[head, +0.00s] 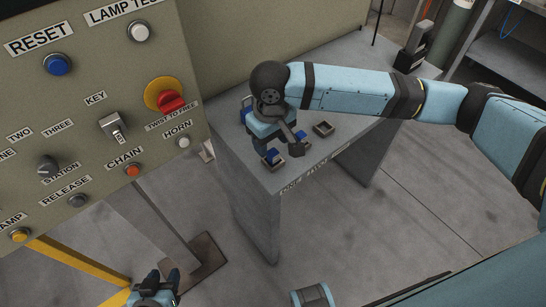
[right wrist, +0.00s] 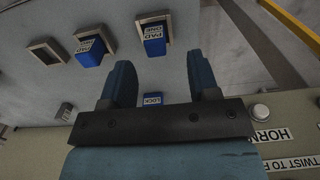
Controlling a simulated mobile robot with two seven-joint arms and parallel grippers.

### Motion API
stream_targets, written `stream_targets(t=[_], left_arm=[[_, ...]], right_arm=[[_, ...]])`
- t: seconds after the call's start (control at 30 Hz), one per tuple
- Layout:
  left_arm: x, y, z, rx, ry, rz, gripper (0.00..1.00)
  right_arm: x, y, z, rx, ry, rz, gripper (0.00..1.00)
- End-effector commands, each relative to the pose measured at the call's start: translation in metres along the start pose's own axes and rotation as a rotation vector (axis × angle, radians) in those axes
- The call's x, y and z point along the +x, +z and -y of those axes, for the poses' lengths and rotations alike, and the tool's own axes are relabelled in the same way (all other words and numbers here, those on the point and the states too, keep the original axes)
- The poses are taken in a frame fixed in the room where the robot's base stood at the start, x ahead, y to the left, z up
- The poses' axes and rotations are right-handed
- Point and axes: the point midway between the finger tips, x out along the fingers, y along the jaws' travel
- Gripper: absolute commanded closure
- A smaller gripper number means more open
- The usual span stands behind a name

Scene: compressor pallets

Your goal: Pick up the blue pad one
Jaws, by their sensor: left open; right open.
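The blue pad one (right wrist: 154,47) is a small blue block with a white "PAD ONE" label, in a square holder on the grey table. In the head view it is the blue block (head: 272,156) near the table's front edge. My right gripper (right wrist: 160,66) is open and empty above the table; in the wrist view the pad appears just beyond and between its fingertips. In the head view the right gripper (head: 279,146) partly covers the holders. My left gripper (head: 162,279) is open and empty at the bottom left, far from the pad.
A second labelled blue pad (right wrist: 90,52) sits in the neighbouring holder. Another holder (right wrist: 47,51) is empty. A blue block labelled "LOCK" (right wrist: 153,99) shows behind the fingers. A control panel (head: 75,120) with buttons stands at left. Yellow bars (head: 75,262) are near my left gripper.

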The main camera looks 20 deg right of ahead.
Motion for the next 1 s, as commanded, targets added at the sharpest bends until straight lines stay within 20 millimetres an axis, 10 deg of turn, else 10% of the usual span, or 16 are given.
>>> stream_targets(t=[0.7, 1.0], left_arm=[[0.002, 0.003, 0.005, 0.008, 0.000, 0.000, 0.57], [0.003, 0.001, 0.001, -0.005, 0.000, -0.004, 0.57]], right_arm=[[0.055, -0.001, -0.006, -0.001, -0.001, -0.001, 0.45], [0.055, -0.002, -0.006, -0.001, -0.001, -0.001, 0.98]])
